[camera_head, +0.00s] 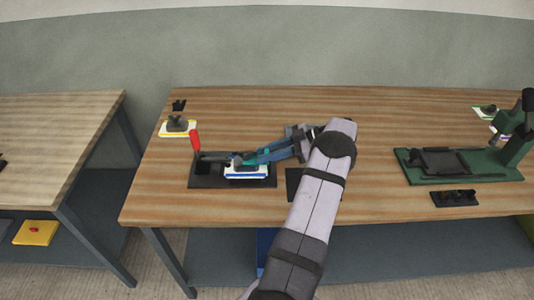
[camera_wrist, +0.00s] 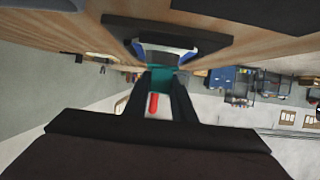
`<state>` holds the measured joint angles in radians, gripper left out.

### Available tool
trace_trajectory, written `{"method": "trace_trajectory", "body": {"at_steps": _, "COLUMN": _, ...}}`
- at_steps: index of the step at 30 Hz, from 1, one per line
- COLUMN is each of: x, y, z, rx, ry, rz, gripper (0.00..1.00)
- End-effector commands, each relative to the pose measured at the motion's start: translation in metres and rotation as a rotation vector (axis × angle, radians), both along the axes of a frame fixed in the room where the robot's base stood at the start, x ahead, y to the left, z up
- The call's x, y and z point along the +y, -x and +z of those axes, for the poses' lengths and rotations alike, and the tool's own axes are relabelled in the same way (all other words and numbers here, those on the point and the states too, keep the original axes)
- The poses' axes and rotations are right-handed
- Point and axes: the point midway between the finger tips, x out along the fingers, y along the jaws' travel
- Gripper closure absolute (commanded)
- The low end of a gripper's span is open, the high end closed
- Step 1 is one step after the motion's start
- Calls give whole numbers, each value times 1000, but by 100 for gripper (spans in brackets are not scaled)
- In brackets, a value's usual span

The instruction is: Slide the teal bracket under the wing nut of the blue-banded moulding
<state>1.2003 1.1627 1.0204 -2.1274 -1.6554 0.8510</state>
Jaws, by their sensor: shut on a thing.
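The blue-banded moulding (camera_head: 246,171) sits in a black fixture (camera_head: 203,183) with a red-handled lever (camera_head: 195,141) on the left part of the table. My gripper (camera_head: 262,157) reaches in from the right, shut on the teal bracket (camera_head: 249,159), which is at the top of the moulding. In the wrist view the teal bracket (camera_wrist: 158,76) is between the fingertips, against the moulding with its blue band (camera_wrist: 185,55). The wing nut is too small and covered to make out, so I cannot tell whether the bracket is under it.
A yellow-banded moulding (camera_head: 178,128) stands at the back left, with a small black part (camera_head: 179,105) behind it. A green press (camera_head: 460,165) stands at the right, with a black tray (camera_head: 455,198) in front. A dark plate (camera_head: 297,185) lies beside the fixture.

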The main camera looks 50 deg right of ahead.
Motion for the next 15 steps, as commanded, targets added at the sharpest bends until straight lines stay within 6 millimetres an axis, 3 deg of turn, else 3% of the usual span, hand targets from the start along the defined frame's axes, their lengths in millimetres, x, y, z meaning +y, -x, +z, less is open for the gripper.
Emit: {"method": "trace_trajectory", "body": {"at_steps": 15, "x": 6, "y": -7, "z": 1, "rx": -2, "ry": 0, "rz": 2, "gripper": 100}}
